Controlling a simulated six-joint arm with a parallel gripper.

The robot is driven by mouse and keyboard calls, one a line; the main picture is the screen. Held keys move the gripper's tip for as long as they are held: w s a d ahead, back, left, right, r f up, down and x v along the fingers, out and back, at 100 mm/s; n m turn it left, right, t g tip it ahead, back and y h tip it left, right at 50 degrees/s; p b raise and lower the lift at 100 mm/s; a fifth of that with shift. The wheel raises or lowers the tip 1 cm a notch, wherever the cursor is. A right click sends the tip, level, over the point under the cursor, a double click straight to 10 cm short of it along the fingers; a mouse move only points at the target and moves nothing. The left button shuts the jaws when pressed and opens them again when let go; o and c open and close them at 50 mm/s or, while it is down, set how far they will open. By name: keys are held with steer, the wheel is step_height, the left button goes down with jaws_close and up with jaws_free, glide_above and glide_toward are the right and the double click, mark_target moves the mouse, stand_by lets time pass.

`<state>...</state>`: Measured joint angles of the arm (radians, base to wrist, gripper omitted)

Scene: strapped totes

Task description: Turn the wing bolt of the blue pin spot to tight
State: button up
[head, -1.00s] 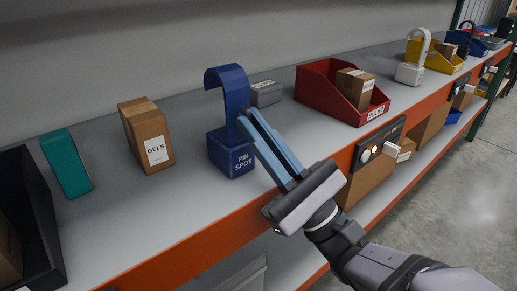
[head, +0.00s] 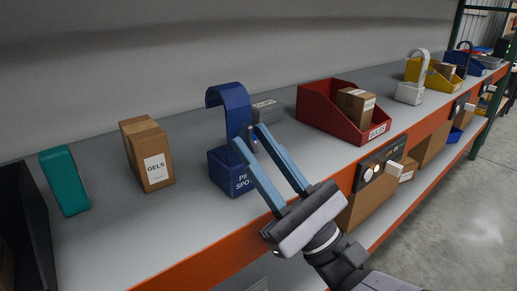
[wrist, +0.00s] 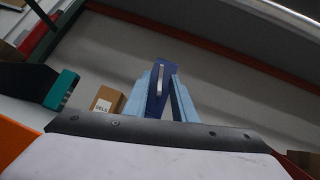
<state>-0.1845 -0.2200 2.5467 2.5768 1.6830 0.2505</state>
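The blue pin spot (head: 228,170) stands on the grey shelf, a box-shaped base with a curved hook above. Its lettering is partly covered by my finger. In the wrist view the pin spot (wrist: 153,103) lies ahead between my fingers. A pale, narrow upright piece, which looks like the wing bolt (wrist: 160,79), shows on it edge-on. My gripper (head: 249,137) is open, its two light-blue fingers reaching toward the pin spot's upright from the front right. The fingertips stand on either side of the bolt; I cannot tell whether they touch it.
A GELS carton (head: 147,155) and a teal thing (head: 64,180) stand to the left. A small grey box (head: 267,111) sits close behind, and a red bin (head: 329,113) holds a carton to the right. The orange shelf edge (head: 205,262) runs below my gripper.

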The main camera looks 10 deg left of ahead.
mark_target(256, 150)
steer(key=shift+f, duration=0.1)
steer(key=b+v, duration=0.3)
steer(key=b, duration=0.1)
steer(key=shift+f, duration=0.2)
step_height(256, 150, up, 8)
steer(key=p, duration=0.7)
steer(key=shift+f, duration=0.25)
